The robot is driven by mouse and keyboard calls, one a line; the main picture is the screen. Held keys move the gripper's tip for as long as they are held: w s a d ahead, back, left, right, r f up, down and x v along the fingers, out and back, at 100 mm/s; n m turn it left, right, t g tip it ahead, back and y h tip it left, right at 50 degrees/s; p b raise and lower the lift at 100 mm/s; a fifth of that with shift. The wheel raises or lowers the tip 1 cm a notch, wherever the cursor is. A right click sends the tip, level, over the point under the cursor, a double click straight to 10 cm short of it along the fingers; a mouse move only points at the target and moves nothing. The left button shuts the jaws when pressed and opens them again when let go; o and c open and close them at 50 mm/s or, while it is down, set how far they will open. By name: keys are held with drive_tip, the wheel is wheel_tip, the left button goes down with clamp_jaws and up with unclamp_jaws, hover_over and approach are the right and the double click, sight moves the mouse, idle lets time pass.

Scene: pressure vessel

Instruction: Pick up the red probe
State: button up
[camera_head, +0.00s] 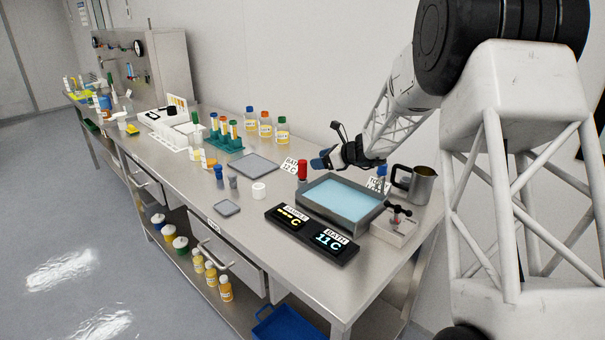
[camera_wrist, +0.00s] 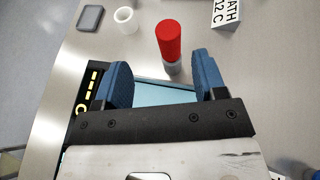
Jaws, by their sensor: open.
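The red probe (camera_head: 302,169) stands upright on the steel bench, just behind the left back corner of the water bath. It has a red top and a grey lower part. In the wrist view the red probe (camera_wrist: 169,42) lies beyond the fingertips, between their lines and nearer the right finger. My gripper (camera_head: 322,161) has blue fingertips and hangs above the bath side, close to the probe in the head view. In the wrist view my gripper (camera_wrist: 160,75) is open, with nothing between its fingers.
The blue-filled bath tray (camera_head: 340,199) lies below my gripper. A display box (camera_head: 311,236) stands in front of it. A steel jug (camera_head: 415,184) stands right, a white ring (camera_head: 258,191) and blue-capped vial (camera_head: 219,176) left. A label card (camera_wrist: 226,14) stands near the probe.

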sight(305, 162)
drive_tip(key=shift+w+d+f, duration=0.1)
drive_tip(key=shift+w+f, duration=0.15)
drive_tip(key=shift+w, duration=0.25)
drive_tip(key=shift+x, duration=1.3)
drive_tip(key=shift+w, duration=0.1)
drive_tip(key=shift+x, duration=2.6)
drive_tip(key=c, duration=1.1)
